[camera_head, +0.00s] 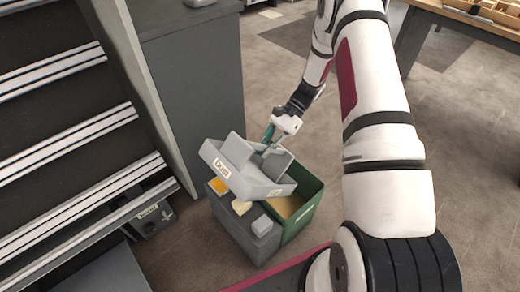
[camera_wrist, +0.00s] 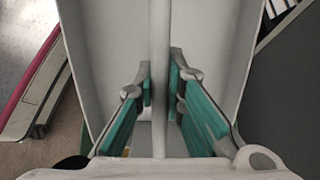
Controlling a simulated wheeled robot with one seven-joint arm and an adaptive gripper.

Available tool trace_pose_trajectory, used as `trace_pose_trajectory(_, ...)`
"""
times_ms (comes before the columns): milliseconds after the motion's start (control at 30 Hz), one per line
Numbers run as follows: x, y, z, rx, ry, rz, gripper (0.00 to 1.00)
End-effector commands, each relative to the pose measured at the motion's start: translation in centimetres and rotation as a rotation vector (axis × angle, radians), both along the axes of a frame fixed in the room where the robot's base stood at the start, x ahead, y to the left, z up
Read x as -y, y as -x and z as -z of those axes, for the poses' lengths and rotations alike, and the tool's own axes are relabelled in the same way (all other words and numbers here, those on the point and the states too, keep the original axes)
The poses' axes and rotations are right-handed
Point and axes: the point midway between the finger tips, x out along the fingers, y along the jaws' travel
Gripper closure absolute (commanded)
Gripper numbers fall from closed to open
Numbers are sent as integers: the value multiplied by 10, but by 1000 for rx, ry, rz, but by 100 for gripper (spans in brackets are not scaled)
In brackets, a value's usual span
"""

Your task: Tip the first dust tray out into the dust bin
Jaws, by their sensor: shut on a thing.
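The light grey dust tray (camera_head: 262,186) has a label on its left end and an upright web across its middle. My gripper (camera_head: 268,140) is shut on this web from above. In the wrist view, the teal fingers (camera_wrist: 160,88) lie on either side of the web, with the tray's grey walls (camera_wrist: 98,60) around them. The tray is over the green dust bin (camera_head: 309,203) and a dark grey cabinet, covering part of both. I cannot tell the exact gap below it. A tan surface shows inside the bin. The tray's contents are not clearly visible.
A slatted rack (camera_head: 75,140) and a taller grey cabinet (camera_head: 195,85) stand to the left. A wooden table (camera_head: 470,20) is at top right. Floor beyond the bin is clear.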

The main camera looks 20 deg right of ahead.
Motion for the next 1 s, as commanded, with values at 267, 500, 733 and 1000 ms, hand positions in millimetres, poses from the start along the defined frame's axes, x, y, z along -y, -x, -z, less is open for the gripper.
trace_pose_trajectory(267,-33,11,-8,78,236,-8,100)
trace_pose_trajectory(500,-56,19,-4,150,454,-8,100)
trace_pose_trajectory(733,-70,23,3,210,639,-9,100)
trace_pose_trajectory(1000,-77,25,8,241,738,-3,100)
